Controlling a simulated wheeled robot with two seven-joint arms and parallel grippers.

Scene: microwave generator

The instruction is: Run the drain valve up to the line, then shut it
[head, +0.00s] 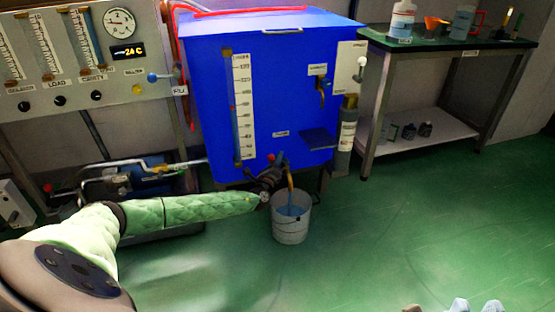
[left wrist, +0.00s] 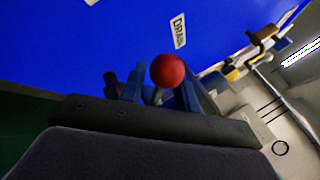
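The drain valve's lever has a red ball knob (head: 271,157), low on the front of the blue tank (head: 210,100). In the left wrist view the knob (left wrist: 167,70) is large, beside a "DRAIN" label (left wrist: 179,31). My left gripper (head: 268,179) is at the valve. Its two blue fingers (left wrist: 157,93) stand on either side of the lever stem, with gaps visible. A yellowish spout (head: 290,179) points down into a grey bucket (head: 291,231) on the floor. Blue water (head: 291,210) shows inside; I cannot make out the line. My right gripper (head: 475,305) is partly cut off at the bottom edge, tips apart.
A sight gauge with a scale (head: 243,105) is on the tank front. A gauge panel (head: 75,60) and pipework (head: 130,170) are at the left. A green-topped bench (head: 430,43) with containers stands at the right. The green floor right of the bucket is clear.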

